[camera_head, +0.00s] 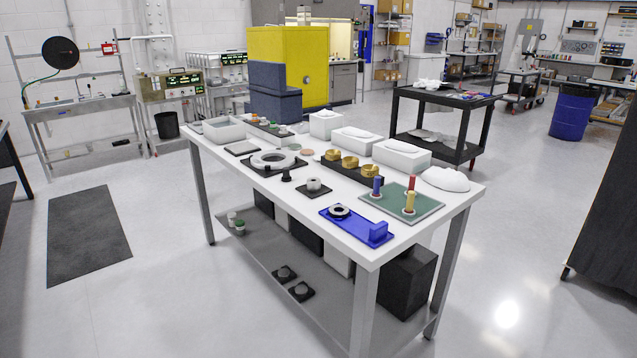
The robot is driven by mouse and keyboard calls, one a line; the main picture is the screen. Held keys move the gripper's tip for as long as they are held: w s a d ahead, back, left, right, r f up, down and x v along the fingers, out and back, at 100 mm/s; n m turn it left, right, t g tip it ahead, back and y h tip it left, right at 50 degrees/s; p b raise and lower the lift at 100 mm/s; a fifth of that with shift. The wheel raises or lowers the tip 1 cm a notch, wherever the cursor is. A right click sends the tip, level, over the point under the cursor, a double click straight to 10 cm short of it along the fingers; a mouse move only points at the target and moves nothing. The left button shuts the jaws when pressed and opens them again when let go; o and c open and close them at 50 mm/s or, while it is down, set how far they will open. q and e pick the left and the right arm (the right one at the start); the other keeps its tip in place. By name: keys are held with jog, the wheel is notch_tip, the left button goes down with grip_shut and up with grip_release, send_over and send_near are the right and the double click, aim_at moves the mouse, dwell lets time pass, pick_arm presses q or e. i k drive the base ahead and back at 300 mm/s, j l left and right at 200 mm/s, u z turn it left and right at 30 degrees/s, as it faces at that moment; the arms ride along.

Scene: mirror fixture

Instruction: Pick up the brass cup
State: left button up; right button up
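Several white-topped table items are in view, among them three brass-coloured cups in a row on a dark rectangular holder (325,162). The left one is a brass cup (332,155), the middle one is a second brass cup (350,162), and the right one is a third brass cup (369,171). They sit near the middle of the table, in front of white boxes. Neither of my grippers shows in the head view.
The white table (270,204) stands ahead. A blue fixture (356,226) and a green board (425,205) with coloured pegs lie at its near right. White boxes (402,155) line the back edge. A white ring (273,160) is left of the cups. A black cart (466,123) stands behind.

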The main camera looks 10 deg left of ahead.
aim_at(333, 158)
jog(key=i+l, duration=0.25)
jog(key=i+l+u, duration=0.1)
jog(key=l, duration=0.35)
jog(key=i+l, duration=0.55)
jog(key=l, duration=0.2)
jog(key=i+l+u, duration=0.1)
jog(key=i+l, duration=0.15)
jog(key=l, duration=0.15)
jog(key=i+l, duration=0.2)
jog(key=l, duration=0.2)
jog(key=i+l, duration=0.2)
jog(key=l, duration=0.2)
jog(key=i+l, duration=0.15)
jog(key=l, duration=0.2)
jog(key=i+l+u, duration=0.1)
jog(key=l, duration=0.3)
jog(key=i+l, duration=0.25)
jog(key=i+l+u, duration=0.1)
jog(key=l, duration=0.4)
jog(key=i+l, duration=0.15)
jog(key=l, duration=0.2)
jog(key=i+l+u, duration=0.1)
jog(key=l, duration=0.3)
jog(key=i+l, duration=0.2)
jog(key=l, duration=0.2)
